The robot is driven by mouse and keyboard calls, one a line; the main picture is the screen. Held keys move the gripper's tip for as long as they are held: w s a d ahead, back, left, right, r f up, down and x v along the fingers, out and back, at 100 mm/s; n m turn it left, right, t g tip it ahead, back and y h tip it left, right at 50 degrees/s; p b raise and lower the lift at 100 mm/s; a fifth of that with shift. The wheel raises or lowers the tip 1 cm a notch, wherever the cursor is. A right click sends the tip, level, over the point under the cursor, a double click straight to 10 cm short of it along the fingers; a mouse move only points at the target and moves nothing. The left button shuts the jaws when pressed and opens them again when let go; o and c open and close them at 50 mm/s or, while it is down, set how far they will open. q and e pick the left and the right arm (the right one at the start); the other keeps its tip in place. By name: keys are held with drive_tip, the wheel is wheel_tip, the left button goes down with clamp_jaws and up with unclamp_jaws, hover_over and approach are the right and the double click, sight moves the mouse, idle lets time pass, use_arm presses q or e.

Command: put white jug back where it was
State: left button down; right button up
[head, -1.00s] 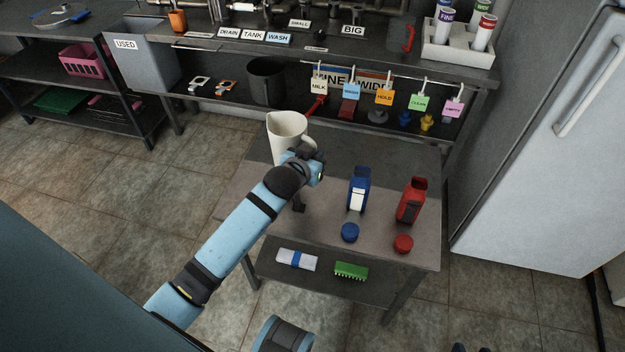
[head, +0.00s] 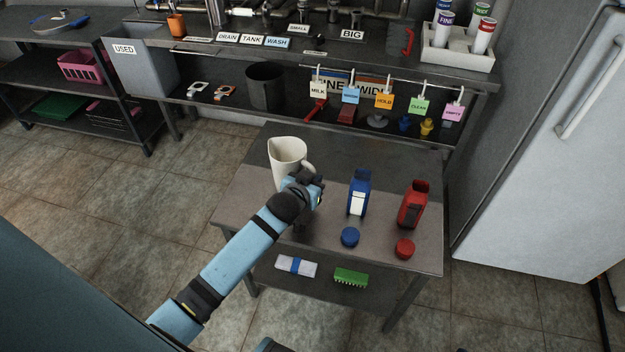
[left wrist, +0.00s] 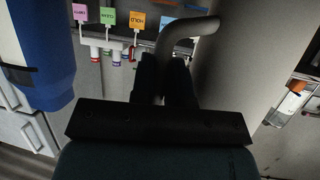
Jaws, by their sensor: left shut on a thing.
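The white jug (head: 285,158) is upright over the left back part of the small grey table (head: 250,195) in the head view. My left gripper (head: 308,183) is shut on the jug's handle, on the jug's right side. In the left wrist view the pale curved handle (left wrist: 188,30) rises from between the two dark fingers (left wrist: 165,80). The jug's bottom is partly hidden by my arm, and I cannot tell whether it touches the tabletop. My right gripper is not in view.
A blue bottle (head: 358,194) and a red bottle (head: 413,205) stand right of the jug, with a blue cap (head: 350,237) and a red cap (head: 404,249) in front. Coloured tags hang from the bench behind, including an orange one (head: 384,98). The table's back middle is clear.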

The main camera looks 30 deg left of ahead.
use_arm(q)
drive_tip(key=c, duration=1.1)
unclamp_jaws()
drive_tip(key=shift+r, duration=0.1)
drive_tip(key=shift+s+r, duration=0.15)
drive_tip(key=shift+s, duration=0.1)
drive_tip(key=a+p+v, duration=0.1)
drive_tip(key=p+v, duration=0.2)
drive_tip(key=v, duration=0.8)
drive_tip(key=s+d+m+h, duration=0.1)
drive_tip(key=s+d, duration=0.2)
drive_tip(key=s, duration=0.2)
drive_tip(key=s+d+f+m+g+h, duration=0.1)
drive_tip(key=s+d+h, duration=0.1)
drive_tip(key=s+d, duration=0.2)
drive_tip(key=s+d+f+m+g+h, duration=0.1)
drive_tip(key=s+d, duration=0.3)
drive_tip(key=s, duration=0.1)
drive_tip(key=shift+s+d+h, duration=0.25)
drive_tip(key=shift+s+h, duration=0.15)
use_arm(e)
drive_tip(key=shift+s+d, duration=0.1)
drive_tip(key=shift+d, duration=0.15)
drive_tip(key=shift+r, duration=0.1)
